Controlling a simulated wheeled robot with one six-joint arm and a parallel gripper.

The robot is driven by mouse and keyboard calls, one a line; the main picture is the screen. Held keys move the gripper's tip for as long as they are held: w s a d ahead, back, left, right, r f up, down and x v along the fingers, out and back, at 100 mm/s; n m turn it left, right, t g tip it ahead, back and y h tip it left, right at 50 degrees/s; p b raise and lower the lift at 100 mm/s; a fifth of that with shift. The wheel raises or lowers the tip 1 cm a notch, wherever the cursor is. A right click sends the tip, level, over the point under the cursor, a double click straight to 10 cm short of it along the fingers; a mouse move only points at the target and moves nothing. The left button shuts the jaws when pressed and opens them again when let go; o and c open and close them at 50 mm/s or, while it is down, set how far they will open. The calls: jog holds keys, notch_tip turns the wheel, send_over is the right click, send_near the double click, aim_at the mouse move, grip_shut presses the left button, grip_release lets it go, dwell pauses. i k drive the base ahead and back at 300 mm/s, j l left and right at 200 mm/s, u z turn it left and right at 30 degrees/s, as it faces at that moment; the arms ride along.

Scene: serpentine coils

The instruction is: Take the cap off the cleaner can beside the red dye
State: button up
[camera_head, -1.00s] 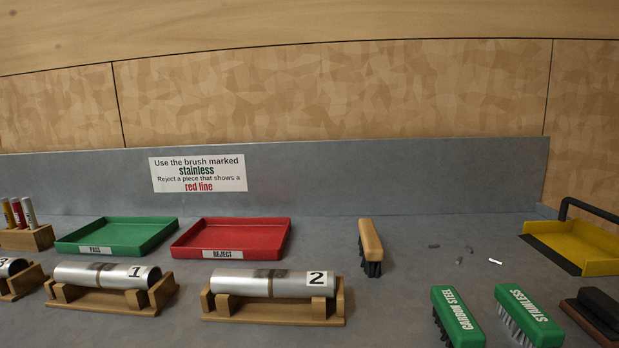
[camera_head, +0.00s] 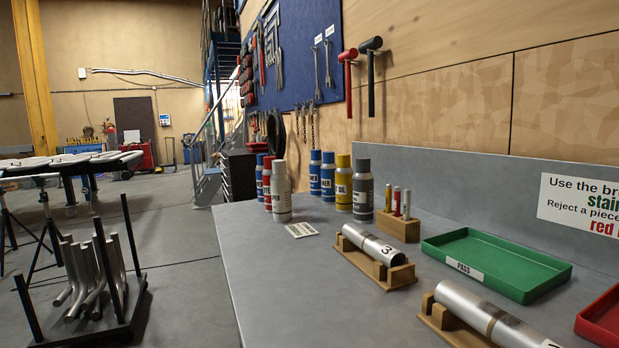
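A red can (camera_head: 267,183), its label partly readable as ending in "YE", stands at the far left end of the bench. A blue can (camera_head: 259,178) stands just left of it, its label too small to read. A white can (camera_head: 281,192) with red lettering stands in front, partly hiding the red can. Two more blue cans, one at the back (camera_head: 315,173) and one whose label ends in "NER" (camera_head: 328,178), stand apart to the right. All these cans have caps or tops on. My gripper is not in view.
A yellow oil can (camera_head: 344,183) and grey can (camera_head: 363,191) stand right of the blue pair. A small card (camera_head: 301,230) lies before the cans. A wooden marker block (camera_head: 398,227), pipe 3 (camera_head: 372,244) and the green PASS tray (camera_head: 497,262) are nearer. The front-left benchtop is clear.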

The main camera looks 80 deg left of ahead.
aim_at(260, 160)
jog(key=u, duration=2.6)
jog(key=i+j+z, duration=0.15)
jog(key=i+j, duration=0.5)
jog(key=i, duration=0.15)
